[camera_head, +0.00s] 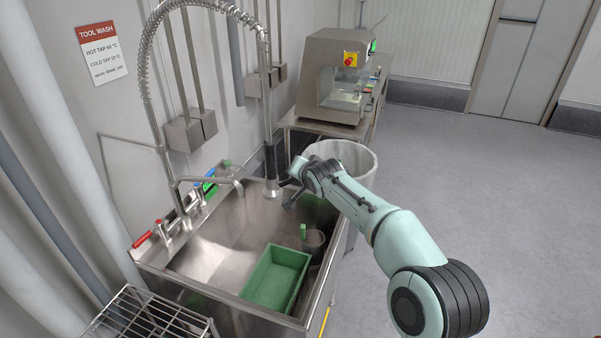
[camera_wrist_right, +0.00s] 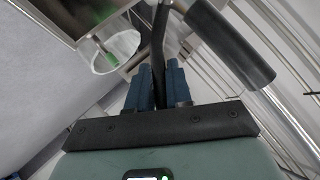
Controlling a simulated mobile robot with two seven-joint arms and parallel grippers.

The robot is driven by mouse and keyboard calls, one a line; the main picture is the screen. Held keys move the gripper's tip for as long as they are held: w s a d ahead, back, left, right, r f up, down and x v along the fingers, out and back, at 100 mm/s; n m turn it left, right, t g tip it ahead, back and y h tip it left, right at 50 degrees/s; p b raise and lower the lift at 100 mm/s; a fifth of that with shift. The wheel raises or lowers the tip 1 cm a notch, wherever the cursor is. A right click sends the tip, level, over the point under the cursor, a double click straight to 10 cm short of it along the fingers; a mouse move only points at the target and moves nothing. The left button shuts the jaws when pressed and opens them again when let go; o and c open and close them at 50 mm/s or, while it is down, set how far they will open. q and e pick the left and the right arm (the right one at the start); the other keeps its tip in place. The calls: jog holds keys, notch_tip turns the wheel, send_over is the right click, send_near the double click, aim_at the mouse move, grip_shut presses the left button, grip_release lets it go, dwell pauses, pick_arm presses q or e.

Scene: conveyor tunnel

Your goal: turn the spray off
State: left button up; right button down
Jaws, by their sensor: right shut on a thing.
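The spray head (camera_head: 271,163) hangs from a coiled steel hose over the right part of the sink (camera_head: 205,258). Its black grip (camera_wrist_right: 228,45) shows at the upper right in the right wrist view. My right gripper (camera_head: 290,188) is beside the spray head, on its right. In the right wrist view the blue fingers (camera_wrist_right: 159,85) are shut on a thin black lever (camera_wrist_right: 158,45) that runs up between them, apart from the thick grip. I cannot make out any water stream below the nozzle. My left gripper is not in view.
A green tray (camera_head: 275,278) and a round pot (camera_head: 314,243) with a green handle are in the sink. A wire rack (camera_head: 150,318) is in front; a white bin (camera_head: 345,158) stands behind. Floor at right is clear.

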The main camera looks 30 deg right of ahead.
jog(key=c, duration=1.1)
grip_release()
jog(key=shift+r, duration=0.1)
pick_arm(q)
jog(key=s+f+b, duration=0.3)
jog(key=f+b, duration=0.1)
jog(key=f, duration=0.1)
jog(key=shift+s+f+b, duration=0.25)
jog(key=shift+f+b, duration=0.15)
pick_arm(e)
jog(key=shift+v, duration=6.7)
